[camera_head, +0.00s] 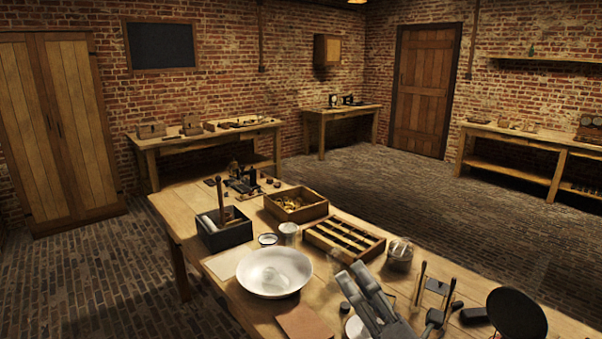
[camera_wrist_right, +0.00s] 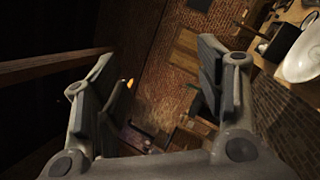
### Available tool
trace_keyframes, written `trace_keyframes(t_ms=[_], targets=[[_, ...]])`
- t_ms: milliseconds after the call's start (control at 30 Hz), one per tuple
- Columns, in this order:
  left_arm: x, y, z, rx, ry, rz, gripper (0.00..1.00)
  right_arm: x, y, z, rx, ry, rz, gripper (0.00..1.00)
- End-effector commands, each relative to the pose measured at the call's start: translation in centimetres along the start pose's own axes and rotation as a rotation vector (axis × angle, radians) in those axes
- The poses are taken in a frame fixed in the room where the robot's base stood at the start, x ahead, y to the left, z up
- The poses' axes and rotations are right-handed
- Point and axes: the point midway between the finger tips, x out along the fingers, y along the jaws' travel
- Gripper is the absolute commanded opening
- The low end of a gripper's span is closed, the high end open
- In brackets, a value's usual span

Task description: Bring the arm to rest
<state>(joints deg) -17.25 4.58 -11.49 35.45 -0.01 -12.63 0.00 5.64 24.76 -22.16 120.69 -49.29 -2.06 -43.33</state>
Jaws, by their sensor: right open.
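My right gripper (camera_head: 354,272) is in the lower middle of the head view, above the near part of the workbench (camera_head: 220,265). Its two grey fingers stand apart with nothing between them. The right wrist view also shows both fingers of this gripper (camera_wrist_right: 157,55) spread wide and empty, with the brick wall and floor far behind. A glass jar (camera_head: 400,255) stands on the bench to the right of the fingers. My left gripper is in neither view.
A white bowl (camera_head: 274,272), a slotted wooden tray (camera_head: 344,240), a wooden box of brass parts (camera_head: 296,205) and a dark toolbox (camera_head: 224,235) crowd the bench. Upright-handled tools (camera_head: 420,283) and a dark disc (camera_head: 516,314) are at the right. The brick floor (camera_head: 470,235) beyond is clear.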

Motion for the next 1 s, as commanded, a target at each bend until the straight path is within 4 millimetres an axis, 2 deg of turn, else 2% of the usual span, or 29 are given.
trace_keyframes(t_ms=[100,233,367,500,600,700,900,967,1000], targets=[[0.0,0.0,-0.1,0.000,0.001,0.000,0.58,-2.8,-3.6,2.0,0.287,-0.184,-0.171,0.64],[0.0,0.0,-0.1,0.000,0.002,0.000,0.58,-7.2,-8.1,2.9,0.590,-0.389,-0.367,0.64],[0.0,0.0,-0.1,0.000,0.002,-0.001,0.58,-13.1,-12.3,1.9,0.876,-0.597,-0.574,0.64],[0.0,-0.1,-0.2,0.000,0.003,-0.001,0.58,-20.5,-15.4,-1.1,1.151,-0.827,-0.810,0.64],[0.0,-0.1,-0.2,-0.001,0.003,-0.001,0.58,-25.6,-16.3,-3.9,1.310,-0.983,-0.973,0.64],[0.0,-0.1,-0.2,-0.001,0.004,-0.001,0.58,-29.9,-16.1,-6.7,1.428,-1.117,-1.116,0.64],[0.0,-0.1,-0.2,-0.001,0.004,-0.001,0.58,-36.8,-14.1,-11.3,1.577,-1.340,-1.363,0.64],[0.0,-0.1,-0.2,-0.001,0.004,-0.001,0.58,-38.5,-13.2,-12.6,1.608,-1.399,-1.433,0.64],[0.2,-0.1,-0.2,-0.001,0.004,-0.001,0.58,-39.3,-13.4,-13.3,1.617,-1.426,-1.463,0.64]])
